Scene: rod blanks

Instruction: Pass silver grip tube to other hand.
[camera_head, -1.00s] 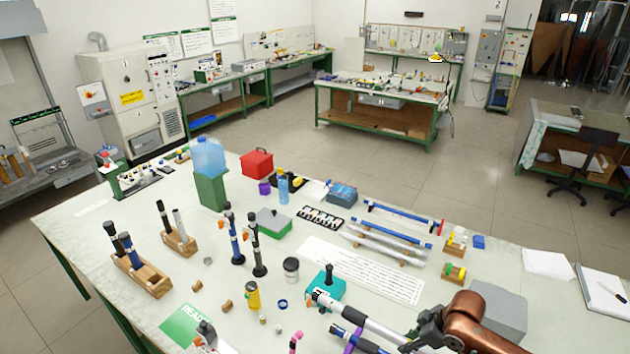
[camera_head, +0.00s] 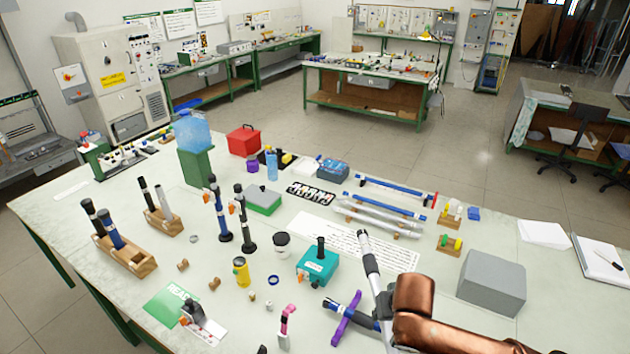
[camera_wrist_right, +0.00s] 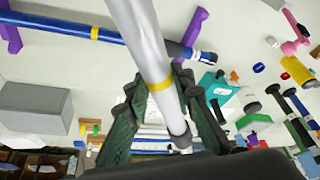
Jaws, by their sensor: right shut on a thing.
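The silver grip tube (camera_head: 371,262) has a pale metallic shaft, a dark grip section and a light tip. My right gripper (camera_head: 384,305) is shut on it, and the tube points away from me above the table. In the right wrist view, the silver tube (camera_wrist_right: 148,45) passes between the green-black fingers of my right gripper (camera_wrist_right: 162,88), close to a yellow band. Its dark grip end lies past the fingers at the bottom. My left gripper is not in view.
A blue-and-black tube (camera_head: 352,318) rests on a purple stand (camera_head: 346,325) left of my right gripper. A teal box (camera_head: 318,264), grey box (camera_head: 492,281) and wooden racks (camera_head: 126,253) stand on the table. Long tubes (camera_head: 380,222) lie at the back. Bare tabletop lies at the front right.

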